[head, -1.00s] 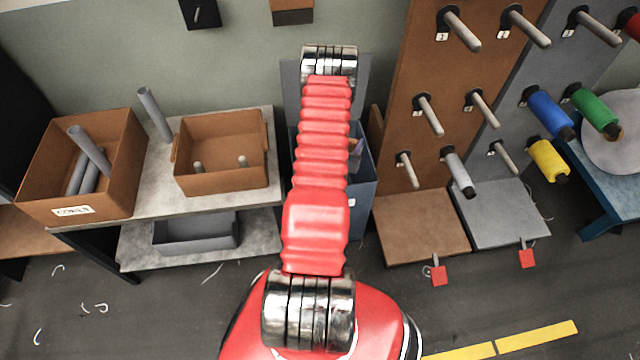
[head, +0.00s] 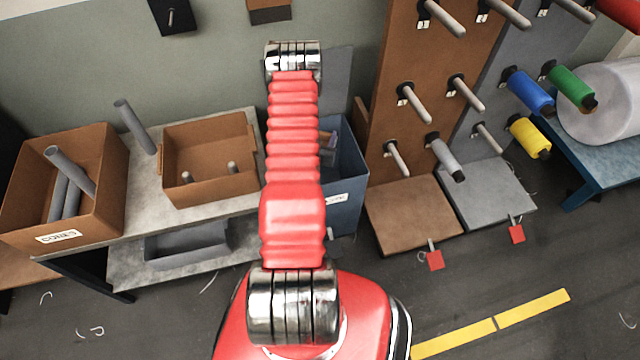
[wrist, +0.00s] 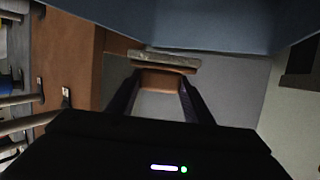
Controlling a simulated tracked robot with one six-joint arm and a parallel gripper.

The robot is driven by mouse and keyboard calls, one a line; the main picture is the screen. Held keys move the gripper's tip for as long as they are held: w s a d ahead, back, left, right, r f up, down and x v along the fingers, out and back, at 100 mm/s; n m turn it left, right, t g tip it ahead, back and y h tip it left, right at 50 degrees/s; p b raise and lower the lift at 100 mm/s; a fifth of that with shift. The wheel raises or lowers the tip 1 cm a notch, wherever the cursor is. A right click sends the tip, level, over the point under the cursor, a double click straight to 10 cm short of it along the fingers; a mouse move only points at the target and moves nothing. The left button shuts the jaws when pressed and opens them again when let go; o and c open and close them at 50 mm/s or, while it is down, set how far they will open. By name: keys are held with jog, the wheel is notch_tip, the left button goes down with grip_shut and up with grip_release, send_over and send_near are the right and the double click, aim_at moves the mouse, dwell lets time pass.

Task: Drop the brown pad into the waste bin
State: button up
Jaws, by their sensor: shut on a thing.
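The brown pad (wrist: 165,63) shows in the wrist view as a thin slab seen nearly edge-on, with a greyish edge and brown below it. My gripper (wrist: 160,78) is shut on it, with the dark fingers on either side. The waste bin (head: 345,200) is blue with a white label, and stands behind my arm in the head view, partly hidden by it. Some small items show inside it. A blue surface, likely the bin (wrist: 220,22), fills the top of the wrist view, close to the pad.
Left of the bin, a grey bench (head: 140,190) holds a box of cores (head: 105,180) and a lower brown box (head: 210,185). Right of it stands a brown peg panel (head: 385,115) with a brown base (head: 415,215). Yellow, blue and green spools sit farther right.

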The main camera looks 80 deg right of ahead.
jog(key=shift+f, duration=2.55)
jog(key=o, duration=1.3)
jog(key=shift+c, duration=0.2)
jog(key=v, duration=1.3)
jog(key=shift+a, duration=0.4)
jog(key=shift+s+r, duration=0.1)
